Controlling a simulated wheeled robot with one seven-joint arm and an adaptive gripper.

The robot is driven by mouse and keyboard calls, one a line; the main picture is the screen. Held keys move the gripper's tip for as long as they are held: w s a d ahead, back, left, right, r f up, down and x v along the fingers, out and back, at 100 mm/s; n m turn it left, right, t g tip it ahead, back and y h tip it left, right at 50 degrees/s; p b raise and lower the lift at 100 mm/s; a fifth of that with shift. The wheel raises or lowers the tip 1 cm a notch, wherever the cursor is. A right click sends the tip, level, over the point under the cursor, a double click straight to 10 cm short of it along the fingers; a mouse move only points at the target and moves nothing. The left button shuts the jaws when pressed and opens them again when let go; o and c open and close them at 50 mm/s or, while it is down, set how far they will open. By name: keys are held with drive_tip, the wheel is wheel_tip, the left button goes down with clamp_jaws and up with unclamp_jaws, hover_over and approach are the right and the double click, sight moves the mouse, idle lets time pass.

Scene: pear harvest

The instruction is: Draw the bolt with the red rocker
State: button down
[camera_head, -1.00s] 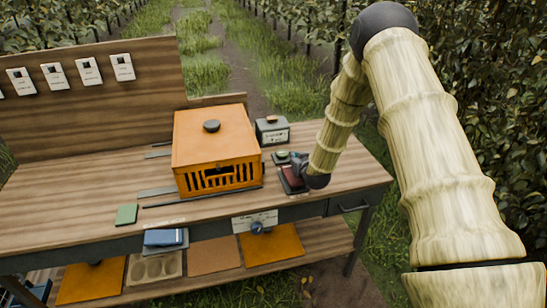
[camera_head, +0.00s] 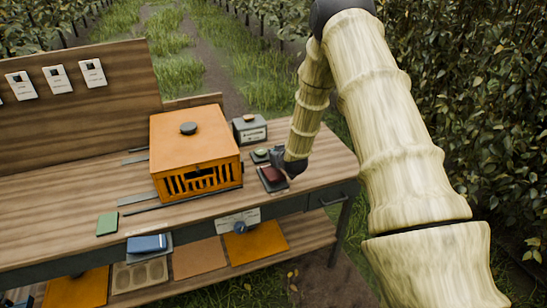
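The red rocker (camera_head: 272,174) sits on a dark base plate on the workbench, right of the orange slatted box. My gripper (camera_head: 277,158) is dark and small in this view, just behind and above the rocker. My wrist covers part of that area, and I cannot tell whether the fingers touch the rocker or are open or shut. The orange box (camera_head: 196,143) has a dark knob on its lid and dark slots in its front. I cannot make out the bolt for certain.
A green button (camera_head: 262,152) and a grey box (camera_head: 249,130) stand behind the rocker. A green pad (camera_head: 107,223) lies at the bench's front left. The left bench top (camera_head: 60,195) is clear.

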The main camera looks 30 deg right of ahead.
drive_tip(key=r, duration=0.1)
drive_tip(key=r+p, duration=0.1)
drive_tip(key=r, duration=0.1)
drive_tip(key=shift+w+d+r, duration=0.1)
drive_tip(key=shift+w+r, duration=0.15)
drive_tip(key=shift+w, duration=0.05)
drive_tip(key=b+v, duration=0.1)
drive_tip(key=v, duration=0.2)
drive_tip(key=b+v, duration=0.1)
drive_tip(key=v, duration=0.2)
drive_tip(key=b+v, duration=0.1)
drive_tip(key=v, duration=0.2)
drive_tip(key=shift+s+f, duration=0.25)
drive_tip(key=shift+s, duration=0.25)
drive_tip(key=shift+a, duration=0.2)
